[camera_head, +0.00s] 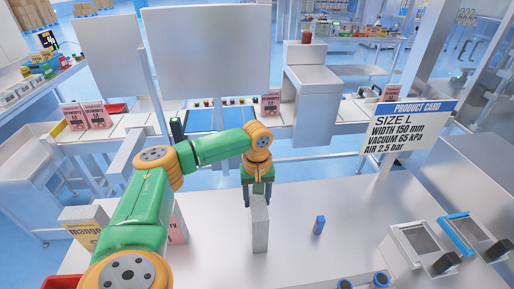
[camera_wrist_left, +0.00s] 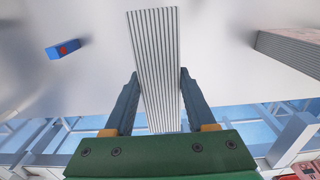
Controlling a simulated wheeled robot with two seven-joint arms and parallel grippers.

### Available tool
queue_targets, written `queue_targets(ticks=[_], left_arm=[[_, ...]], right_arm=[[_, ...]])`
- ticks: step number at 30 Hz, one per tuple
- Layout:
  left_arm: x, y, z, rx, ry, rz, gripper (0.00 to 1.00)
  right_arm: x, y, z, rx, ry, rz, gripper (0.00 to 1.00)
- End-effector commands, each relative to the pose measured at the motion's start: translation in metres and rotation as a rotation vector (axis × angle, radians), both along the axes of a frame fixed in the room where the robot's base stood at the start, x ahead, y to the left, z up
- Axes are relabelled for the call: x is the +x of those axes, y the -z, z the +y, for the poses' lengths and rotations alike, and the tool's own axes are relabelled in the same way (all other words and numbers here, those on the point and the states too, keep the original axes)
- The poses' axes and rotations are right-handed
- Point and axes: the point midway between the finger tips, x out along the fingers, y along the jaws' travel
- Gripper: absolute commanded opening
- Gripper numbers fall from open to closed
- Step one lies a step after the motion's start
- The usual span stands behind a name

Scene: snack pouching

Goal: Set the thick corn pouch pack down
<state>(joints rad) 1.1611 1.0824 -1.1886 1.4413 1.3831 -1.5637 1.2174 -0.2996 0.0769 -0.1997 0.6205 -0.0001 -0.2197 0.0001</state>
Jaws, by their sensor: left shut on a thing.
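My left gripper (camera_head: 258,194) points down over the pale worktop (camera_head: 310,190). It is shut on a thick, grey-white pouch pack (camera_head: 260,230), which hangs upright below the fingers. In the left wrist view the pack (camera_wrist_left: 156,50) shows its ridged edge of stacked layers, with one finger of the left gripper (camera_wrist_left: 159,88) on each side. The pack's lower end is at or close to the worktop; I cannot tell whether it touches. No print on the pack is readable. My right gripper is not in view.
A small blue block (camera_head: 319,225) stands right of the pack. A mango pack (camera_head: 84,228) and a pink-labelled pack (camera_head: 178,226) stand at the left, partly behind my arm. Metal-framed devices (camera_head: 420,245) sit at the right, below the product card (camera_head: 408,127).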

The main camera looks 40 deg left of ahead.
Motion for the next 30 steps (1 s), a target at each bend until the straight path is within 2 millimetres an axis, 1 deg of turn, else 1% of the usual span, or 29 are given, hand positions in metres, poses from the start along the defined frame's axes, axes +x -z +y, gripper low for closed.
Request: queue_targets(ticks=[1,2,3,4,12,15,17,20,24,26,28,30], left_arm=[[0.000,0.001,0.000,-0.001,0.000,0.001,0.61],[0.000,0.001,0.000,-0.001,0.000,0.001,0.69],[0.000,0.001,0.000,0.000,0.000,0.000,0.80],[0.000,0.001,0.000,0.000,0.000,0.000,0.86],[0.000,0.000,0.000,0.000,0.000,0.000,0.86],[0.001,-0.007,0.000,0.000,-0.001,-0.002,0.86],[0.001,-0.017,0.000,-0.001,-0.001,-0.004,0.86],[0.002,-0.042,-0.001,-0.002,0.000,-0.006,0.86],[0.002,-0.080,-0.001,-0.002,0.001,-0.006,0.86],[0.001,-0.095,-0.001,-0.003,0.000,-0.005,0.86],[0.001,-0.113,0.000,0.000,0.000,-0.002,0.86],[0.001,-0.121,0.000,0.000,-0.001,-0.001,0.86]], right_arm=[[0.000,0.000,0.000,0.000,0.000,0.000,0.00],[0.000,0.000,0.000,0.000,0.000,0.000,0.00],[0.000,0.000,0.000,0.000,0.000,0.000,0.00],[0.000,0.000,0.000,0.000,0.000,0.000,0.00],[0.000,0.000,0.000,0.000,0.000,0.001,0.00],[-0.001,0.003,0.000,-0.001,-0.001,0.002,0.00],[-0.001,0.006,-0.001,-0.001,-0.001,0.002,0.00],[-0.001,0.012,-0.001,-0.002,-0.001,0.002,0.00],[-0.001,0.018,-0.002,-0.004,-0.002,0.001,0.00],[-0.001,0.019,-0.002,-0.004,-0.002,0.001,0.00],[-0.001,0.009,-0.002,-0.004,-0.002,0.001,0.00],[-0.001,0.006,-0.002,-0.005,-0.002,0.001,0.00]])
